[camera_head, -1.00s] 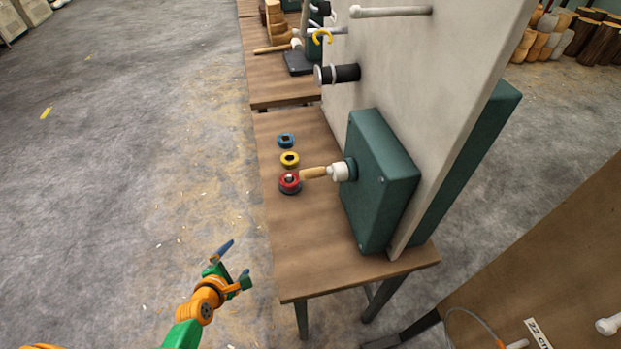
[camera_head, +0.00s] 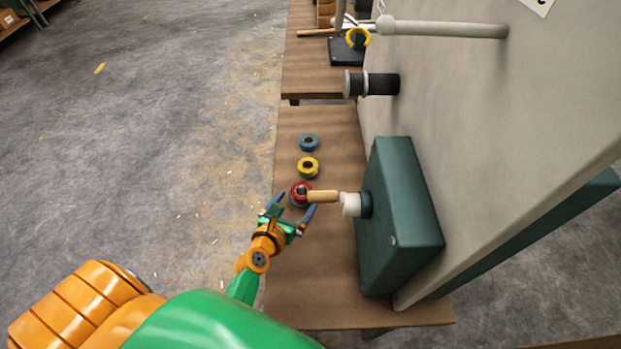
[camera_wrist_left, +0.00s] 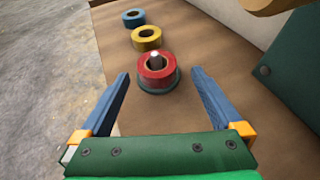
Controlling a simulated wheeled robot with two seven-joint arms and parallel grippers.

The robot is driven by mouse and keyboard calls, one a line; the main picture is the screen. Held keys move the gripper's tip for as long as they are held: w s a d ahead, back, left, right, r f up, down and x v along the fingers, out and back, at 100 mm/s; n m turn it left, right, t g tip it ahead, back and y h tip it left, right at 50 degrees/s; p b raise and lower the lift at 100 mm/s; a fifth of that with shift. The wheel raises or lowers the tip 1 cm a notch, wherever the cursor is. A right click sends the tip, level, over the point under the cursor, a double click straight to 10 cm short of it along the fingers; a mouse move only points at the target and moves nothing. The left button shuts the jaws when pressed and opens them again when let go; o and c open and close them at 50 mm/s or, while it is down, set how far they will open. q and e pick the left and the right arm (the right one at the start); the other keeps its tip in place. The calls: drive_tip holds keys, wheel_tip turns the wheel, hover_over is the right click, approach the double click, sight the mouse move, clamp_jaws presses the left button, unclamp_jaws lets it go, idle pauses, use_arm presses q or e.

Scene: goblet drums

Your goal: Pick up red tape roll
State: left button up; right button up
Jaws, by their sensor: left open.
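The red tape roll (camera_head: 299,189) sits near the left edge of the wooden table, partly behind a wooden handle. In the left wrist view the red tape roll (camera_wrist_left: 157,70) shows with a dark base or ring under it and a pale knob in its centre. My left gripper (camera_head: 290,206) is open, just in front of the roll. In the left wrist view the blue fingers of the left gripper (camera_wrist_left: 160,88) stand apart on either side of the roll's near side, with nothing between them that touches. My right gripper is not seen.
A yellow tape roll (camera_head: 308,167) and a blue tape roll (camera_head: 309,143) lie in line behind the red one. The table's (camera_head: 315,275) front is clear.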

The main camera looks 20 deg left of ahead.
sight(300, 193)
use_arm(q)
drive_tip(key=b+x, duration=0.3)
drive_tip(key=x, duration=0.2)
drive_tip(key=shift+w+a+b, duration=0.25)
drive_tip(key=shift+w+b, duration=0.1)
drive_tip(key=shift+b, duration=0.05)
drive_tip(key=shift+w, duration=0.3)
drive_tip(key=shift+s, duration=0.15)
drive_tip(key=c, duration=1.5)
